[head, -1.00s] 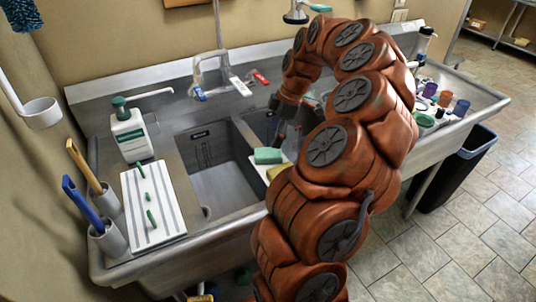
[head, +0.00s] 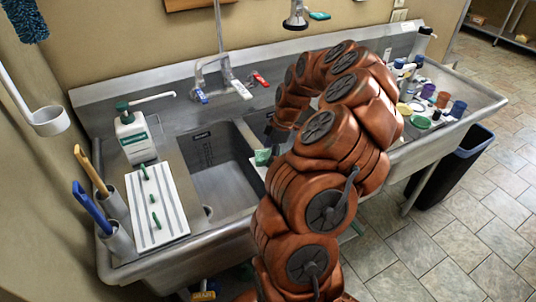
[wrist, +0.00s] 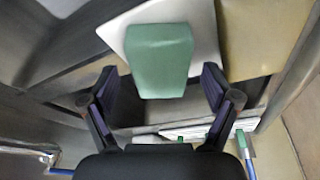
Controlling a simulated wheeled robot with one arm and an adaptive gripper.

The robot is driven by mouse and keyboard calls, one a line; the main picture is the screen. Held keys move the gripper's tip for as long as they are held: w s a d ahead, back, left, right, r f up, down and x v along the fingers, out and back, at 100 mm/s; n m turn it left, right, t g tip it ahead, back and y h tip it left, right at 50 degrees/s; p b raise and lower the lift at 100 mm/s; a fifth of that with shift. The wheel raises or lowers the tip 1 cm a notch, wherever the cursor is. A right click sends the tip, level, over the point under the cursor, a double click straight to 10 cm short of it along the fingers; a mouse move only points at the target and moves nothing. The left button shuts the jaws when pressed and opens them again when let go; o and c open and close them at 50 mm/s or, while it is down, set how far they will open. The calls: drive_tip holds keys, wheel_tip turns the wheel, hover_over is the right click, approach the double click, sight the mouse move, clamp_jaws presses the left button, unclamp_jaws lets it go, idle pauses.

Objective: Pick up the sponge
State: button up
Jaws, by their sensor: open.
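The sponge is a green block (wrist: 160,60) in the wrist view, lying on a white board (wrist: 203,25) and reaching past its edge. In the head view only a small green part of the sponge (head: 262,157) shows left of my arm; the rest is hidden. My gripper (wrist: 163,90) is open, with its dark fingers on either side of the sponge's near end in the wrist view. I cannot tell whether either finger touches it. In the head view my arm hides the gripper.
A steel sink (head: 222,180) has an open basin left of the arm. Several cups and bottles crowd the right drainboard.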

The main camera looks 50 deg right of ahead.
sight(267, 155)
drive_tip(key=shift+f, duration=0.1)
drive_tip(key=shift+c, duration=0.2)
drive_tip(key=c, duration=0.9)
drive_tip(key=shift+c, duration=0.2)
drive_tip(key=shift+r+b, duration=1.15)
drive_tip(key=shift+r, duration=0.4)
drive_tip(key=shift+s+a+r, duration=0.1)
drive_tip(key=shift+s+r, duration=0.05)
drive_tip(key=shift+s, duration=0.15)
drive_tip(key=s+b, duration=0.2)
drive_tip(key=s, duration=0.3)
drive_tip(key=s+r+b, duration=0.1)
drive_tip(key=s+b, duration=0.1)
drive_tip(key=s, duration=0.3)
drive_tip(key=s+b, duration=0.1)
drive_tip(key=s, duration=0.4)
drive_tip(key=shift+s+a+r+b, duration=0.2)
drive_tip(key=shift+r+b, duration=0.1)
drive_tip(key=shift+b, duration=0.1)
